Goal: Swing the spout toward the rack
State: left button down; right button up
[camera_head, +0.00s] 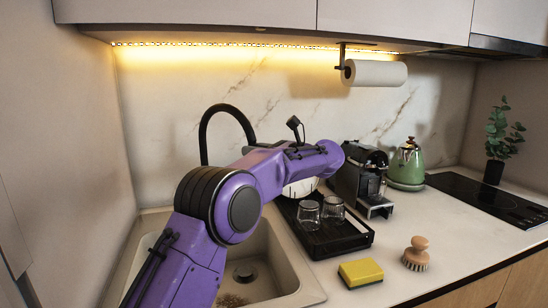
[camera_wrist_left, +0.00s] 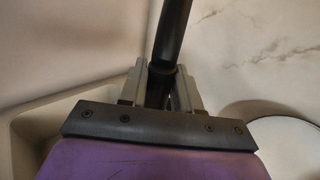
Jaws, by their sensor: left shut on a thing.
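The black tap spout (camera_head: 226,107) arches up behind the sink, and my arm hides its lower end. In the left wrist view the dark spout (camera_wrist_left: 172,35) runs down between the grey fingers of my left gripper (camera_wrist_left: 162,85), which is shut on it. In the head view my purple left arm crosses over the sink and hides these fingers. The black rack (camera_head: 338,243) stands to the right of the sink, with two upturned glasses and a white plate (camera_head: 301,188) on it. My right gripper is not in view.
The sink (camera_head: 288,262) lies under my arm. A yellow sponge (camera_head: 360,273) and a wooden brush (camera_head: 416,254) lie in front of the rack. A coffee machine (camera_head: 360,180) and green kettle (camera_head: 407,167) stand behind it. A paper roll (camera_head: 378,73) hangs above.

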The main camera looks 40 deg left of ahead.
pick_arm(q)
jog(key=shift+w+a+r, duration=0.15)
jog(key=shift+w+a, duration=0.1)
jog(key=shift+w, duration=0.1)
jog(key=shift+r, duration=0.1)
jog(key=c, duration=0.9)
grip_release()
jog(key=shift+a, duration=0.15)
jog(key=shift+s+a+f, duration=0.25)
jog(key=shift+a, duration=0.2)
jog(key=b+v, duration=0.1)
jog(key=v, duration=0.9)
jog(key=shift+w+d+b, duration=0.1)
jog(key=shift+d+b, duration=0.2)
jog(key=shift+a, duration=0.1)
